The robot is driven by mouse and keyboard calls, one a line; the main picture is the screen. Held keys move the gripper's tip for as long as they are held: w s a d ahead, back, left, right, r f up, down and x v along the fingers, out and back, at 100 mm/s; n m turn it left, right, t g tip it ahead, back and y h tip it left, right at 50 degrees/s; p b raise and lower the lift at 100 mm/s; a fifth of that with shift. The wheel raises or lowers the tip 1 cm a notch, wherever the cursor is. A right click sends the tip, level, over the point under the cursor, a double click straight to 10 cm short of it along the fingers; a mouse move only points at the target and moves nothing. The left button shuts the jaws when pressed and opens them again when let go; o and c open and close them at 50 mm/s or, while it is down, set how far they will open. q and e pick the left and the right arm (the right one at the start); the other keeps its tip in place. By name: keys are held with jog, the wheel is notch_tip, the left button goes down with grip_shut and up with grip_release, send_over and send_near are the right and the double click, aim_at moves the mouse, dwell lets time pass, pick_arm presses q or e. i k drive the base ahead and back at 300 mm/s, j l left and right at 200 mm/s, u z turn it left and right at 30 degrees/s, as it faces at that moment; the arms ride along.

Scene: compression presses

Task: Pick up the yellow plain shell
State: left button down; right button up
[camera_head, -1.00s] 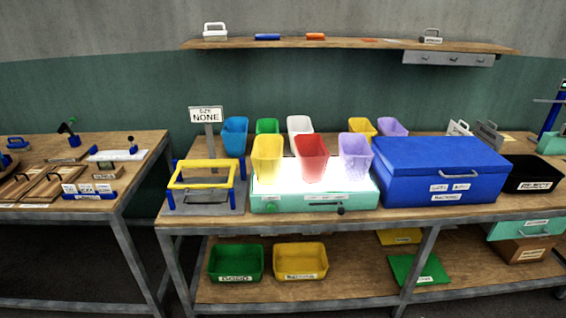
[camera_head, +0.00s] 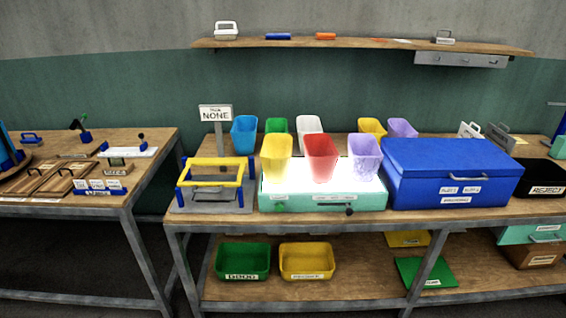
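A yellow shell (camera_head: 276,158), shaped like a tapered open cup, stands upright on the lit top of the mint-green light box (camera_head: 322,201) on the middle bench. A red shell (camera_head: 321,158) and a lilac shell (camera_head: 364,156) stand to its right on the same box. A second yellow shell (camera_head: 372,127) stands in the back row, partly hidden by the lilac shell. I cannot tell from markings which yellow shell is plain. Neither of my grippers is in view.
Blue (camera_head: 244,134), green, white and lilac shells stand behind. A yellow-framed fixture (camera_head: 213,172) stands left of the light box and a large blue case (camera_head: 450,172) right. Green (camera_head: 243,261) and yellow (camera_head: 307,261) bins sit on the lower shelf. A wall shelf runs above.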

aim_at(277, 160)
jog(key=z, duration=1.65)
jog(key=u, duration=1.65)
jog(key=i+j, duration=0.1)
jog(key=j, duration=0.25)
jog(key=i+j, duration=0.15)
jog(key=j, duration=0.2)
jog(key=i+j, duration=0.1)
jog(key=j, duration=0.2)
jog(key=i+j+z, duration=0.1)
jog(key=j, duration=0.25)
jog(key=i+j, duration=0.15)
jog(key=j, duration=0.2)
